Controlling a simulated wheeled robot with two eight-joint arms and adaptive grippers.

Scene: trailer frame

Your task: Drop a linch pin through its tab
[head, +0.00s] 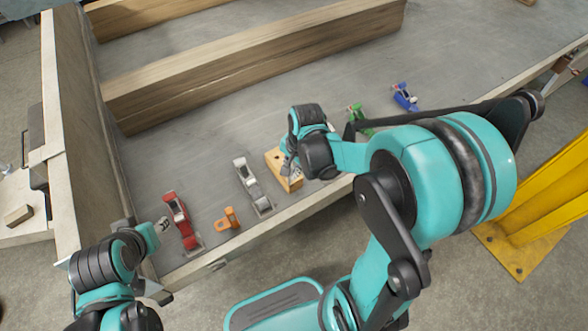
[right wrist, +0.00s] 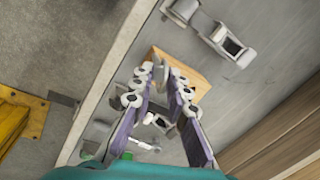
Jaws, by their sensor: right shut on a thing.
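My right gripper (head: 292,168) is low over a wooden block (head: 285,180) on the trailer bed. In the right wrist view its fingers (right wrist: 162,82) are close together over the block (right wrist: 196,88), with a small grey piece, seemingly the linch pin (right wrist: 160,73), between the tips. The fingers hide much of it, and I cannot tell whether it is clear of the block. A silver latch-like fitting (head: 250,185) lies left of the block; it also shows in the right wrist view (right wrist: 228,42). My left gripper (head: 163,224) is beside a red fitting (head: 180,220); its jaw opening is unclear.
A small orange piece (head: 228,218) sits between the red and silver fittings. A green fitting (head: 356,116) and a blue fitting (head: 404,97) stand to the right. Timber beams (head: 240,65) lie across the bed behind. A yellow post (head: 540,200) stands at right.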

